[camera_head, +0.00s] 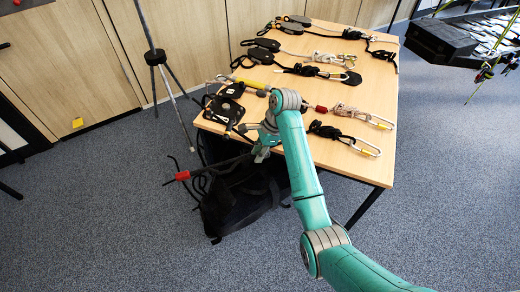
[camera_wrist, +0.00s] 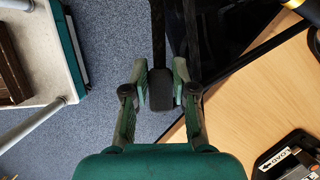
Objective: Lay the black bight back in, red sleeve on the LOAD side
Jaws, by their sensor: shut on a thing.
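My gripper (camera_head: 260,152) is beyond the near left edge of the table, above the floor and a black bag. In the wrist view my gripper (camera_wrist: 161,84) is shut on a black rope (camera_wrist: 158,35), which runs away from between the fingers. In the head view the black rope (camera_head: 215,168) sticks out left from the gripper, with a red sleeve (camera_head: 183,175) near its left end. The black device (camera_head: 227,105) lies on the table's left corner. A label (camera_wrist: 285,160) in the wrist view seems to read LOAD, upside down, with an arrow.
The wooden table (camera_head: 330,165) carries several pulleys, ropes and carabiners; one carabiner (camera_head: 366,148) is near the front edge. The black bag (camera_head: 240,210) lies on the floor below. A tripod stand (camera_head: 158,60) is at left. A black case (camera_head: 440,38) is at upper right.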

